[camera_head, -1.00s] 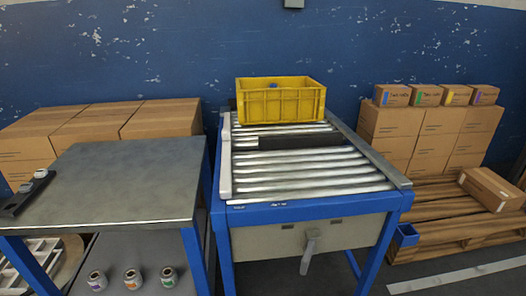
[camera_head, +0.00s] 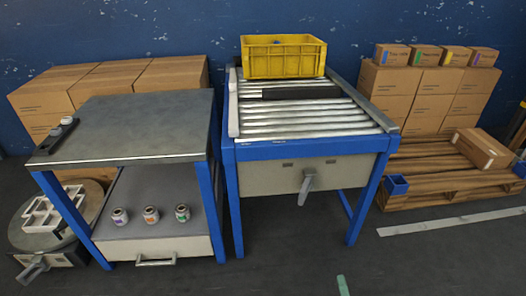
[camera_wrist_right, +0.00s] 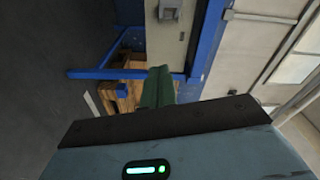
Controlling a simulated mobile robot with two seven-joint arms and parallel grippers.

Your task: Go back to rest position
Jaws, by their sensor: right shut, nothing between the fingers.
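The green fingertips of my right gripper (camera_head: 342,286) show at the bottom edge of the head view, over the dark floor in front of the roller table. In the right wrist view its green fingers (camera_wrist_right: 158,88) are together, with nothing between them. It is apart from the tables and touches nothing that I can see. My left gripper is in neither view.
The roller table (camera_head: 310,148) carries a yellow crate (camera_head: 284,60). Boxes (camera_head: 418,95) and a pallet (camera_head: 440,173) are on the right. The front floor (camera_head: 240,278) is clear.

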